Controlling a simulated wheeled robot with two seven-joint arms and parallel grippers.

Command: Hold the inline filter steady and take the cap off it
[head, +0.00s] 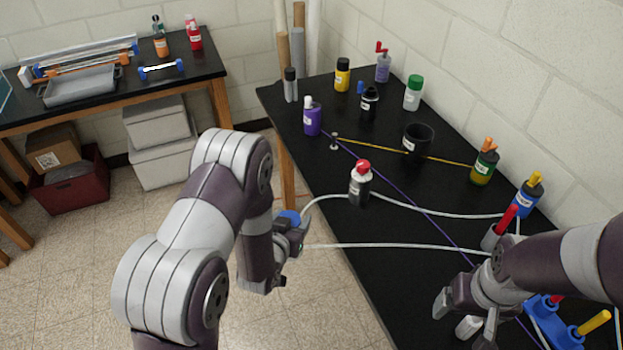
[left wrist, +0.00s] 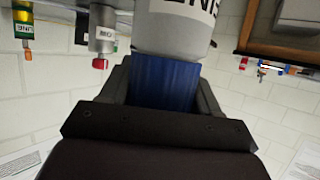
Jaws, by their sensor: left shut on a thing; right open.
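My left gripper (head: 292,228) is out past the left edge of the black table and is shut on a blue part (head: 290,216). In the left wrist view the jaws close around this blue part (left wrist: 165,84), which joins a grey labelled body (left wrist: 177,28). This looks like the inline filter, but the label is only partly in view. I cannot tell whether the blue part is its cap. Two pale hoses (head: 400,246) run from near this gripper across the table. My right gripper (head: 456,315) is open and empty over the table's front right.
A black cup (head: 417,138), a green bottle (head: 484,165) and a blue bottle (head: 527,197) stand further right. A blue rack (head: 546,308) is beside my right arm. A purple cord (head: 400,190) crosses the table.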

